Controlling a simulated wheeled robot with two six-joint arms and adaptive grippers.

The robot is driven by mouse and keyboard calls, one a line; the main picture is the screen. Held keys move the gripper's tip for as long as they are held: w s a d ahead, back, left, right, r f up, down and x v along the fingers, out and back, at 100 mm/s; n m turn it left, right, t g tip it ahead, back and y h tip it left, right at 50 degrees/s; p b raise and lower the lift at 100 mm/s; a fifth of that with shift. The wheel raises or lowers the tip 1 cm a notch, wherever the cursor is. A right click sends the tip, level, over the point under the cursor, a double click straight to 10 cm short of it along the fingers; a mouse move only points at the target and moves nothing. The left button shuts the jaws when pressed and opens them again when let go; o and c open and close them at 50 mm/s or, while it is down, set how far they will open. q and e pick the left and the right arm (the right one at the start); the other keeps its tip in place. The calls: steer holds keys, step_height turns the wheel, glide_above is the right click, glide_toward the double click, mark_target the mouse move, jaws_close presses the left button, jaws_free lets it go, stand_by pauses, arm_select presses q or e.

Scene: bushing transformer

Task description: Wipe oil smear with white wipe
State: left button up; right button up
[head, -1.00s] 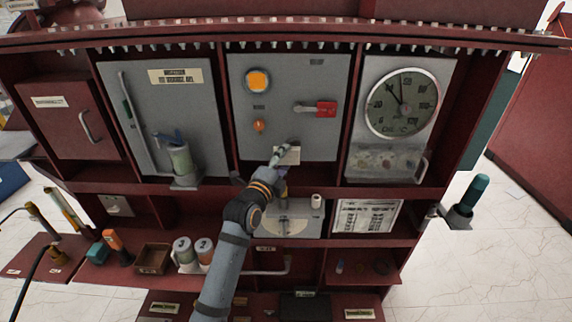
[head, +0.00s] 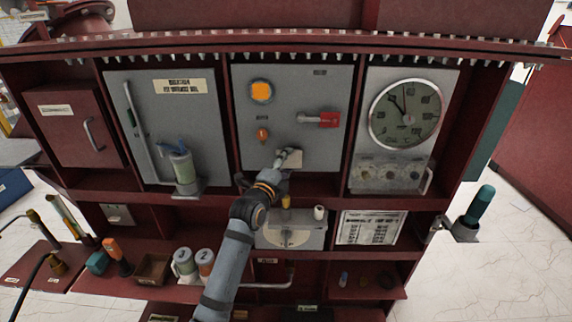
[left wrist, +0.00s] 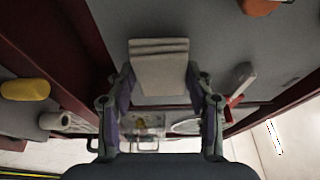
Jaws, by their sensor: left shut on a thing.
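My left gripper (head: 287,160) is at the lower part of the grey middle panel (head: 290,85). It is shut on the white wipe (head: 296,158), a folded off-white pad. In the left wrist view the wipe (left wrist: 158,66) sits between the fingertips, in front of the grey panel surface. I cannot tell whether the wipe touches the panel. I cannot make out the oil smear in either view; the wipe or gripper may cover it. My right gripper is not in view.
The middle panel carries a yellow-orange lamp (head: 261,91), an orange knob (head: 262,135) and a red switch (head: 329,120) close to the wipe. Below are a grey box (head: 291,238) and a white roll (head: 319,212). A round gauge (head: 404,114) is to the right.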

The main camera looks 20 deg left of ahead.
mark_target(299, 162)
arm_select(q)
steer(key=shift+w+a+b, duration=0.25)
steer(key=shift+w+b, duration=0.1)
steer(key=shift+w, duration=0.55)
steer(key=shift+w+d, duration=0.25)
steer(key=shift+d, duration=0.75)
steer(key=shift+w+d, duration=0.2)
steer(key=shift+d, duration=0.8)
steer(key=shift+w+a, duration=0.15)
steer(key=shift+s+a, duration=0.2)
steer(key=shift+a, duration=0.45)
steer(key=shift+s+a, duration=0.25)
steer(key=shift+a, duration=0.4)
steer(key=shift+s+a, duration=0.2)
steer(key=shift+a, duration=0.45)
steer(key=shift+w, duration=0.1)
steer(key=shift+d+r, duration=0.15)
steer(key=shift+d, duration=0.05)
steer(key=shift+w+d, duration=0.3)
steer(key=shift+d, duration=0.65)
steer(key=shift+w+d, duration=0.25)
steer(key=shift+d, duration=0.65)
